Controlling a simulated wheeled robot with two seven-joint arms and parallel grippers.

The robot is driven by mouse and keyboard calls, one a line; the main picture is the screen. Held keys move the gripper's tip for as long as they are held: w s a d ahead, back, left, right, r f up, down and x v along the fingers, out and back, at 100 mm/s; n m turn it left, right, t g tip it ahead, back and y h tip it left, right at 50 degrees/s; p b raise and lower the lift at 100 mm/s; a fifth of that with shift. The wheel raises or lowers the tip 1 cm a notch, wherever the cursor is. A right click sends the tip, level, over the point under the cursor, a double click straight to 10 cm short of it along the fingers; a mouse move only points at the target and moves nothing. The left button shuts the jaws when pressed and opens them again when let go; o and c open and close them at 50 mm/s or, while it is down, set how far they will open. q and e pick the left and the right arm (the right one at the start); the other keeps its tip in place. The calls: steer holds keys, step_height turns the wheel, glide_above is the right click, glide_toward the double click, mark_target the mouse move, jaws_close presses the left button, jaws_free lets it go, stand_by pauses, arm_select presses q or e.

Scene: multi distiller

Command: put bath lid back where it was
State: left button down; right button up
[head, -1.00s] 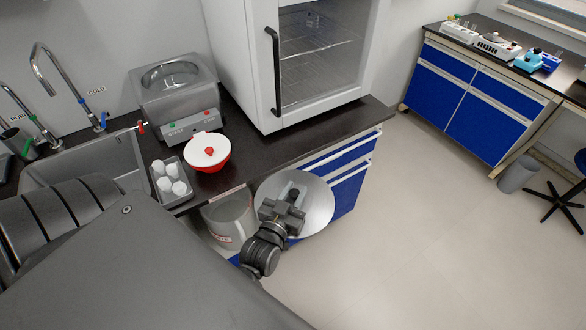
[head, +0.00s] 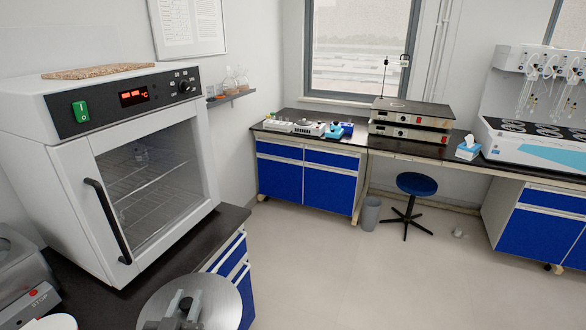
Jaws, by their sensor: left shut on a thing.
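The bath lid (head: 225,300), a round grey metal disc with a dark knob, shows at the bottom of the head view. My left gripper (head: 186,306) is over its middle and shut on the knob; the lower part of the lid and my arm are cut off by the frame's edge. The lid is held by the front edge of the dark counter. The grey bath (head: 18,262) with a red STOP button stands at the left edge, only partly in view. My right gripper is out of view.
A white oven (head: 70,180) with a glass door and black handle stands on the counter (head: 225,222) behind the lid. A white cover (head: 55,322) shows at bottom left. A blue stool (head: 416,184) and a bin (head: 371,213) stand beyond open floor (head: 340,270).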

mark_target(189, 297)
arm_select(q)
steer(key=r, duration=0.2)
steer(key=w+r, duration=0.1)
steer(key=r, duration=0.1)
steer(key=shift+w+d+r, duration=0.1)
steer(key=shift+d+r, duration=0.05)
steer(key=shift+r, duration=0.05)
stand_by(1.1)
steer(key=s+d+r+m+g+h, duration=0.1)
steer(key=d+r+m+g+h, duration=0.1)
steer(key=d+m+h, duration=0.4)
steer(key=s+d+r+m+g+h, duration=0.2)
steer(key=d+h, duration=0.3)
steer(key=d, duration=0.3)
steer(key=w+d+f+m+g+h, duration=0.4)
steer(key=d+g+h, duration=0.1)
steer(key=shift+w+d+f+m+g, duration=0.25)
steer(key=shift+d+f+m+g, duration=0.05)
steer(key=shift+d+f+g, duration=0.1)
steer(key=shift+a, duration=0.1)
steer(key=shift+s+a+m+g+h, duration=0.3)
steer(key=shift+a+m+g, duration=0.35)
steer(key=shift+g, duration=0.5)
steer(key=shift+s+a+m+g+h, duration=0.1)
steer(key=shift+a+m+g+h, duration=0.35)
steer(key=shift+m+g, duration=0.6)
steer(key=shift+s+a+m+g+h, duration=0.2)
steer(key=shift+a+m+g, duration=0.4)
steer(key=shift+g, duration=0.7)
